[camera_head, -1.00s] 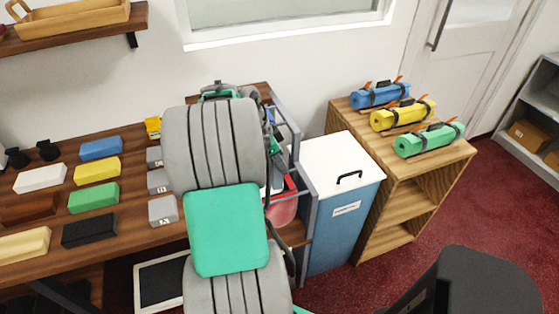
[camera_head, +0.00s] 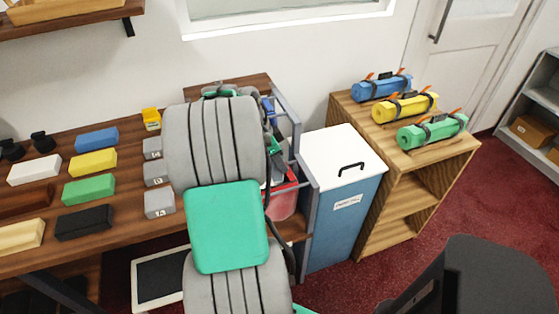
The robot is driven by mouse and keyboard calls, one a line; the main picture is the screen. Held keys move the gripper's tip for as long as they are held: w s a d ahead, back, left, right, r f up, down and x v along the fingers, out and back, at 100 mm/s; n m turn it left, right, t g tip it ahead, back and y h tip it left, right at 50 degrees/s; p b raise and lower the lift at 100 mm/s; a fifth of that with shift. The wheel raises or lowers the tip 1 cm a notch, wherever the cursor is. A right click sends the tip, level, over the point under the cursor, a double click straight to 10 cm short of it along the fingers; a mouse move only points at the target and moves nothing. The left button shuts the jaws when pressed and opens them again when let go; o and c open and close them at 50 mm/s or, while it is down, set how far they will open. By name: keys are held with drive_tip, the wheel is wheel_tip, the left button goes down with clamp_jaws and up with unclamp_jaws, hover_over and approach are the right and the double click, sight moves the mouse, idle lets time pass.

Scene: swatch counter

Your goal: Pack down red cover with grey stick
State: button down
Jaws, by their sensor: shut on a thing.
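A red item (camera_head: 283,202), partly hidden by my arm, shows low inside the grey metal frame at the right end of the counter; I cannot tell whether it is the red cover. No grey stick can be made out. My grey and green arm (camera_head: 226,228) fills the middle of the view and hides what lies behind it. My gripper is hidden behind the arm, and so is anything it holds.
The wooden counter (camera_head: 120,232) bears several coloured blocks and grey labelled blocks (camera_head: 160,203). A blue bin with a white lid (camera_head: 335,155) stands right of the metal frame (camera_head: 311,205). A wooden shelf (camera_head: 432,165) carries blue, yellow and green rolls. Red carpet (camera_head: 500,215) is open at right.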

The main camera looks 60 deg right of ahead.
wheel_tip(320, 180, up, 11)
drive_tip(key=p, duration=0.7)
drive_tip(key=shift+r+p, duration=0.15)
drive_tip(key=shift+p, duration=0.2)
drive_tip(key=shift+w, duration=0.1)
